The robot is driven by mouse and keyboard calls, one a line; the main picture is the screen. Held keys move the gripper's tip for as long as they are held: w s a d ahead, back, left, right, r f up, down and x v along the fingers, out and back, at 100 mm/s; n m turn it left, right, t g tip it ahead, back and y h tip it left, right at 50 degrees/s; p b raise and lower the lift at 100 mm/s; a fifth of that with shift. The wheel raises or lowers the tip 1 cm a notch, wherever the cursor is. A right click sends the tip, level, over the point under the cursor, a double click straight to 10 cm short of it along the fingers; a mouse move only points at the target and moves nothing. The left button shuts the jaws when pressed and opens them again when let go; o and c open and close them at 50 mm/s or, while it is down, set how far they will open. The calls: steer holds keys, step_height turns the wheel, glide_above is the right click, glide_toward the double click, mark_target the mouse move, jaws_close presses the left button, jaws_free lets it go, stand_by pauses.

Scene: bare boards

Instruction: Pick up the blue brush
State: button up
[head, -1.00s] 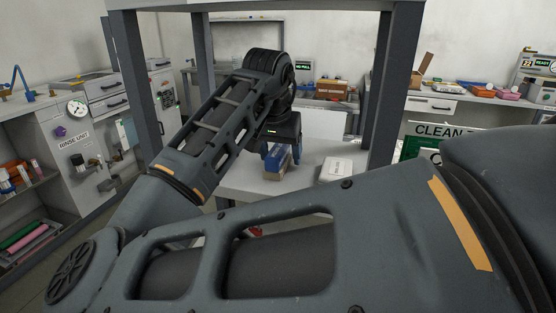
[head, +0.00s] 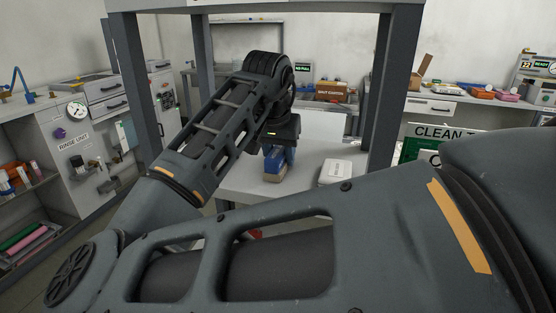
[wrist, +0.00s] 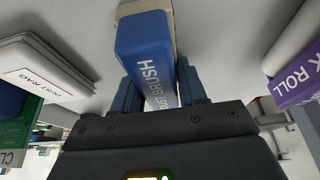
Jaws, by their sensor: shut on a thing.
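The blue brush (head: 275,168) is a blue block with a pale tan lower edge, at the grey table (head: 240,182) below my gripper in the head view. In the wrist view the blue brush (wrist: 145,45) carries white lettering ending in "BRUSH" and lies between the two fingers. My gripper (wrist: 158,80) is shut on it, one blue finger on each side. In the head view my gripper (head: 279,150) points down onto the brush's upper part. Whether the brush touches the table is hard to tell.
A white packet marked as a dust rag (wrist: 45,72) lies beside the brush; it also shows in the head view (head: 335,172). A purple-labelled roll (wrist: 298,80) is at the right of the wrist view. Dark frame posts (head: 390,90) stand around the table.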

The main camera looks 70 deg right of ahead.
mark_target(279, 147)
steer(key=shift+r, duration=0.1)
steer(key=shift+r, duration=0.55)
steer(key=shift+v, duration=1.15)
steer(key=s+a+b, duration=0.1)
steer(key=s+a, duration=0.1)
steer(key=a, duration=1.5)
steer(key=shift+s+b, duration=0.2)
steer(key=shift+b, duration=0.15)
steer(key=shift+r, duration=0.1)
